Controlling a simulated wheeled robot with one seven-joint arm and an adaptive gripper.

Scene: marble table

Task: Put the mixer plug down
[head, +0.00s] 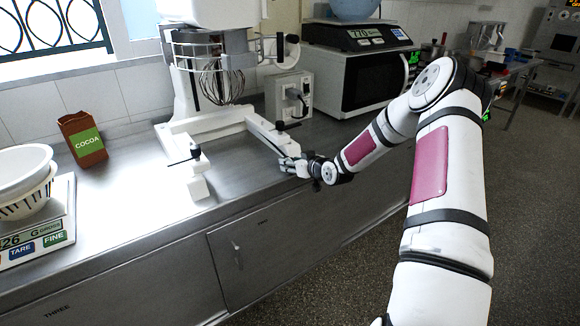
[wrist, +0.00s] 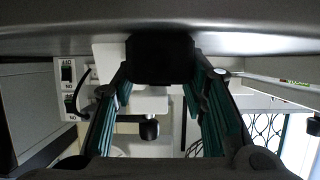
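My gripper (head: 290,164) is low over the steel counter near its front edge, beside the right foot of the white mixer (head: 212,75). In the wrist view, the fingers of my gripper (wrist: 160,88) close in on both sides of a black block, which looks like the mixer plug (wrist: 160,58). The plug sits between the fingertips, just by the grey counter surface (wrist: 245,42). Whether it touches the counter is not clear. In the head view the plug is too small or hidden to make out.
A switch box (head: 290,95) stands behind my gripper; it also shows in the wrist view (wrist: 70,88). A microwave (head: 362,75) is at the back right. A cocoa packet (head: 84,140) and a scale (head: 40,225) are at left.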

